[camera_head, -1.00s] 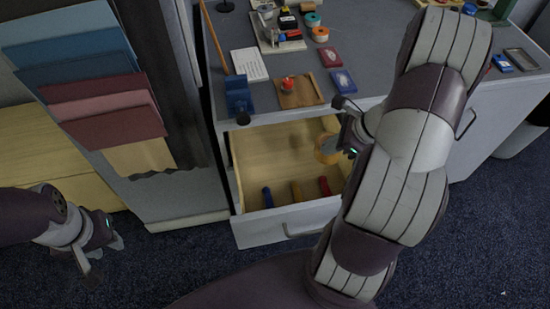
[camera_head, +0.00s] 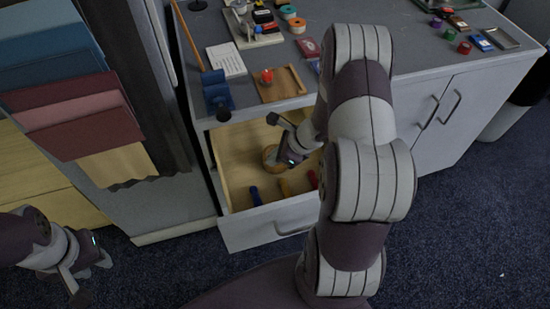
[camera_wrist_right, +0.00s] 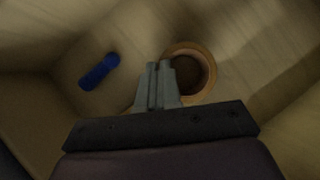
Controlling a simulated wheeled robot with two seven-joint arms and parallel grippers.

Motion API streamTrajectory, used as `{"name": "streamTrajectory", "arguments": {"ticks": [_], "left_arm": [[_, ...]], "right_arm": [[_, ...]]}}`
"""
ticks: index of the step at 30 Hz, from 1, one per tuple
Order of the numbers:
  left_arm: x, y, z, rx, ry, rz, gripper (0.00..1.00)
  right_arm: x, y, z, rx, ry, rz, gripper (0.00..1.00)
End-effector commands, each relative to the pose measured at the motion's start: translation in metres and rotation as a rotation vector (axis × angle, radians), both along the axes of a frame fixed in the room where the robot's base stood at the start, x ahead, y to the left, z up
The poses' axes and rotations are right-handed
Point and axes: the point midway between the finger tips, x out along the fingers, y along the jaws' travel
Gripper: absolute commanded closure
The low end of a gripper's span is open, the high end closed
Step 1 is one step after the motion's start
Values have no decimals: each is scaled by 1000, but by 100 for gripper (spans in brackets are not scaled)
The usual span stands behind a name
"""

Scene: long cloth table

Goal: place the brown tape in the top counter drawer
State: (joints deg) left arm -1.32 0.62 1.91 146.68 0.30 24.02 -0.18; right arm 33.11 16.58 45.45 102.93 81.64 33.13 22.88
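The brown tape (camera_head: 270,155) is a ring inside the open top counter drawer (camera_head: 240,148). In the right wrist view the tape (camera_wrist_right: 204,57) shows as an orange-brown ring with a dark centre. My right gripper (camera_head: 279,146) reaches into the drawer. In its wrist view its fingers (camera_wrist_right: 160,84) are close together at the left part of the ring, shut on its wall. I cannot tell whether the tape touches the drawer floor. My left gripper (camera_head: 82,277) hangs at the lower left, empty, away from the drawer; its finger gap is unclear.
Blue (camera_head: 256,196), yellow (camera_head: 285,188) and red (camera_head: 312,179) items lie along the drawer's front. The blue one also shows in the wrist view (camera_wrist_right: 99,72). A wooden board (camera_head: 284,84) and a blue holder (camera_head: 216,91) stand on the counter above. The drawer's middle floor looks clear.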

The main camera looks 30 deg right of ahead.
Motion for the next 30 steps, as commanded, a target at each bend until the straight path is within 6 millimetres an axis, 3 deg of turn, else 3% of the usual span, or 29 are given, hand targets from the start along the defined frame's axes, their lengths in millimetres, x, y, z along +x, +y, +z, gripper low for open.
{"name": "streamTrajectory", "arguments": {"ticks": [6, 9, 17, 20, 30], "left_arm": [[0, 0, -4, 0, 0, 0, 65], [0, 0, -3, 0, 0, 0, 65], [0, 0, -2, 0, 0, 0, 65], [0, 0, 5, 0, 0, 0, 65], [0, 0, 36, 0, 0, 0, 65]], "right_arm": [[0, 0, -4, 0, 0, 0, 100], [0, 0, -3, 1, 1, 0, 71], [0, 0, -2, 1, 1, 0, 71], [-2, -2, 8, 0, 0, -1, 71], [-37, -35, 80, -1, -1, -3, 71]]}}
